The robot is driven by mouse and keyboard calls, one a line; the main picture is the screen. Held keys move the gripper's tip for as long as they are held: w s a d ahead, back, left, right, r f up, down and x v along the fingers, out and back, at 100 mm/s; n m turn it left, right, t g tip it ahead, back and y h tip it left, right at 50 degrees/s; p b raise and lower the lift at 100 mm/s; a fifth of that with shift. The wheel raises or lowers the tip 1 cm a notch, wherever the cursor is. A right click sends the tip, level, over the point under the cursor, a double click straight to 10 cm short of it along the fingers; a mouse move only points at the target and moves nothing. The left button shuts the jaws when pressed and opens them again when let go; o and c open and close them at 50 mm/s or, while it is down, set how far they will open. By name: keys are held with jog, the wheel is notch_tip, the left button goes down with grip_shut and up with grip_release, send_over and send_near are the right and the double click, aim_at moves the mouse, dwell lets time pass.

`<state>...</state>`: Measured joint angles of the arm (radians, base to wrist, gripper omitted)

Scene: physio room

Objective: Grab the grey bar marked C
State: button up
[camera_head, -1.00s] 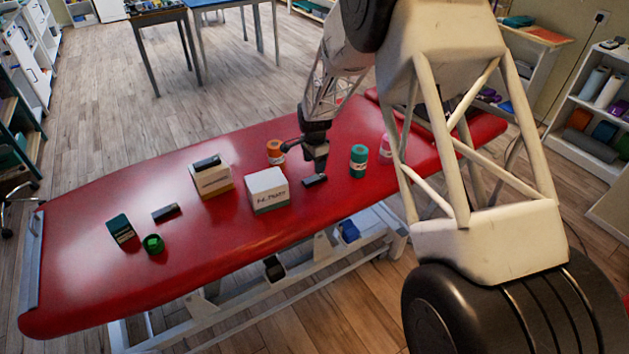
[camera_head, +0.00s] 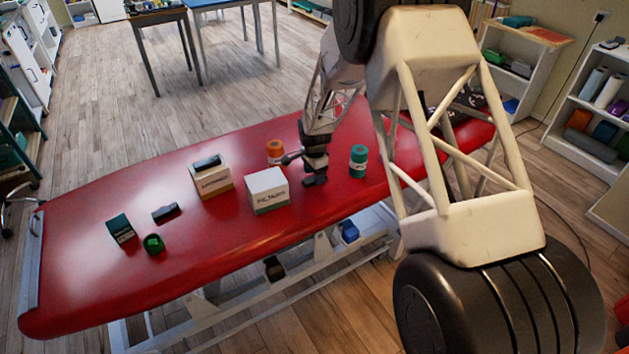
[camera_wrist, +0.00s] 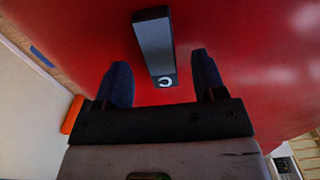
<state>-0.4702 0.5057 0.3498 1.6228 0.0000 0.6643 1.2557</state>
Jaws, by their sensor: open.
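The grey bar marked C (camera_wrist: 153,45) lies on the red couch top, its end with the white C facing my gripper (camera_wrist: 160,60) in the wrist view. My gripper is open, with one dark finger on each side of the bar's near end and a gap on both sides. Most of the bar reaches out beyond the fingertips. In the head view my gripper (camera_head: 314,172) is low over the couch, right of a white box, and the bar under it is hard to tell from the dark fingers.
Another dark bar (camera_head: 166,213), a dark green box (camera_head: 120,230) and a green roll (camera_head: 153,244) are left.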

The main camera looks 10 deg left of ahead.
jog(key=shift+f, duration=0.9)
jog(key=c, duration=1)
jog(key=shift+r, duration=0.1)
jog(key=shift+r, duration=0.75)
notch_tip(320, 180, up, 2)
jog(key=s+d, duration=0.2)
jog(key=s, duration=0.2)
jog(key=s+d+r, duration=0.1)
jog(key=s+d, duration=0.1)
jog(key=s, duration=0.3)
jog(key=s+d, duration=0.3)
jog(key=s, duration=0.2)
jog(key=shift+s+r, duration=0.15)
jog(key=shift+r, duration=0.05)
